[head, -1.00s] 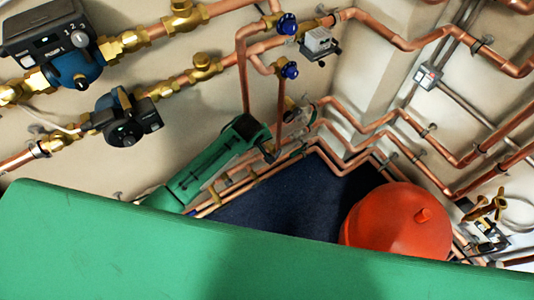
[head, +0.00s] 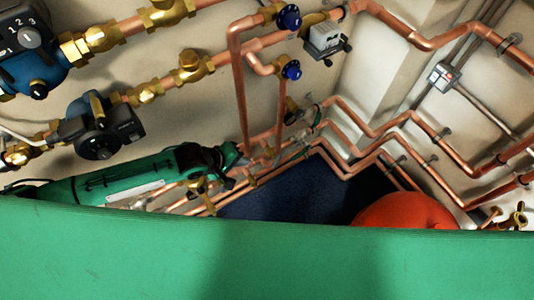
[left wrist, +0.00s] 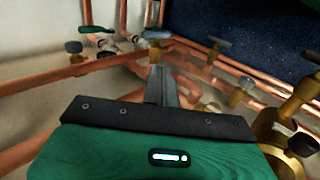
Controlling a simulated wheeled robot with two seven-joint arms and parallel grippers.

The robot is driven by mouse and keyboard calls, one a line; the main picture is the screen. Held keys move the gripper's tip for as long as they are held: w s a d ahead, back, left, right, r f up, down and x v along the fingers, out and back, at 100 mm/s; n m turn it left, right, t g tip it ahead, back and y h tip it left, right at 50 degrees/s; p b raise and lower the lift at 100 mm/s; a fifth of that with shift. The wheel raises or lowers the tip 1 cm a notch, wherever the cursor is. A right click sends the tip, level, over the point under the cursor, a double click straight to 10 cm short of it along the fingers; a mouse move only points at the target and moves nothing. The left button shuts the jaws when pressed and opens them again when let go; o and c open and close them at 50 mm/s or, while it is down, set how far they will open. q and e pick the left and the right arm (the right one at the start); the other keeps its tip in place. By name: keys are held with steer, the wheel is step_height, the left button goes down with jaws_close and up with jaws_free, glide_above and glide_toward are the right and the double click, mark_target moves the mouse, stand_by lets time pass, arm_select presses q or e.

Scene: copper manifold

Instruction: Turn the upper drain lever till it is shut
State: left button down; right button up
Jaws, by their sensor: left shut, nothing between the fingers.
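A small drain valve with a green lever (head: 317,115) sits on the copper pipes beyond my left gripper in the head view. A green lever (left wrist: 97,29) also shows at the upper left of the left wrist view, on a silvery fitting. I cannot tell for sure which is the upper one, nor how far either is turned. My left gripper (head: 243,160) is shut and empty, among the copper pipes and left of the lever in the head view. Its fingers (left wrist: 160,82) point forward in the left wrist view, apart from the green lever. My right gripper is out of view.
Vertical copper pipes with blue knobs (head: 290,70) rise above the gripper. Brass valves (head: 190,68) and pumps (head: 100,130) line the left wall. Several grey-handled valves (left wrist: 155,36) crowd the fingers. An orange-red vessel (head: 405,210) stands at the right.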

arm_select(q)
glide_toward(277, 159)
step_height(277, 159, down, 3)
steer(key=w+d, duration=0.1)
steer(key=w+d+f, duration=0.1)
steer(key=d, duration=0.1)
steer(key=shift+w+f, duration=0.1)
steer(key=shift+f, duration=0.05)
steer(key=shift+w+d+f, duration=0.15)
steer(key=shift+w+d, duration=0.05)
steer(key=shift+d, duration=0.05)
